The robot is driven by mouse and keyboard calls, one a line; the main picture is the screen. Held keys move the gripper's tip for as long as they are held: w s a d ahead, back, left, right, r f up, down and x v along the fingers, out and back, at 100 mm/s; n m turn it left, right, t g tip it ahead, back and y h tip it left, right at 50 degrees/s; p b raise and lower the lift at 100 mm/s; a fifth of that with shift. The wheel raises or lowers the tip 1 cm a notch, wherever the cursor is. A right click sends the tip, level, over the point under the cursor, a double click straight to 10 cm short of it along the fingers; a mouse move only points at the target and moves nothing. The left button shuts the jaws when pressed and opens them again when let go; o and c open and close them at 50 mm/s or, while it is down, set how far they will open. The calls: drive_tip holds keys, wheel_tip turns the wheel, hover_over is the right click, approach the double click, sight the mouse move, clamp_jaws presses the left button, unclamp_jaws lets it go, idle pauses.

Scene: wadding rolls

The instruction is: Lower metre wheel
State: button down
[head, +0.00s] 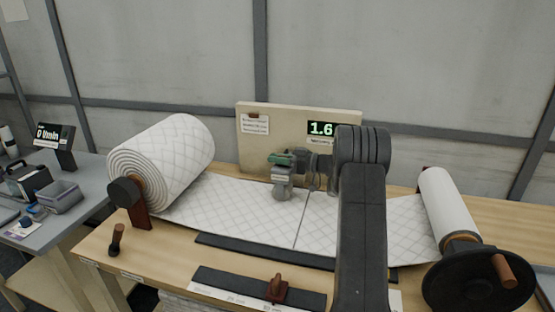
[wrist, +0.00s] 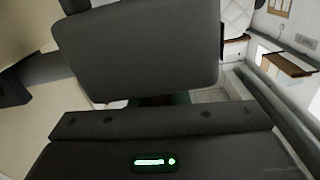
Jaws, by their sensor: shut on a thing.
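The quilted white wadding (head: 245,208) runs flat across the table from a large roll (head: 165,165) at the left to a narrower roll (head: 447,203) at the right. My gripper (head: 284,164) is over the sheet's back part, in front of the upright board. It is shut on a small green part, which I take to be the metre wheel (head: 279,158); the gripper and arm hide most of it. I cannot tell whether the wheel touches the wadding. In the wrist view, a dark block covers the fingertips, and only a dark green sliver shows below it.
The board (head: 257,154) carries a display (head: 321,128) reading 1.6. A dark bar (head: 265,252) crosses the sheet's front edge. A brown-handled slider (head: 277,287) sits at the front. A crank wheel (head: 478,279) is at the right, and a grey side table (head: 62,220) at the left.

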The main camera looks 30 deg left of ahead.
drive_tip(key=c, duration=1.4)
unclamp_jaws()
drive_tip(key=shift+f, duration=0.15)
drive_tip(key=shift+c, duration=0.2)
drive_tip(key=b+v, duration=0.1)
drive_tip(key=v, duration=1.3)
drive_tip(key=shift+s+a, duration=0.15)
drive_tip(key=p+x, duration=0.1)
drive_tip(key=x, duration=1.2)
drive_tip(key=shift+a, duration=0.35)
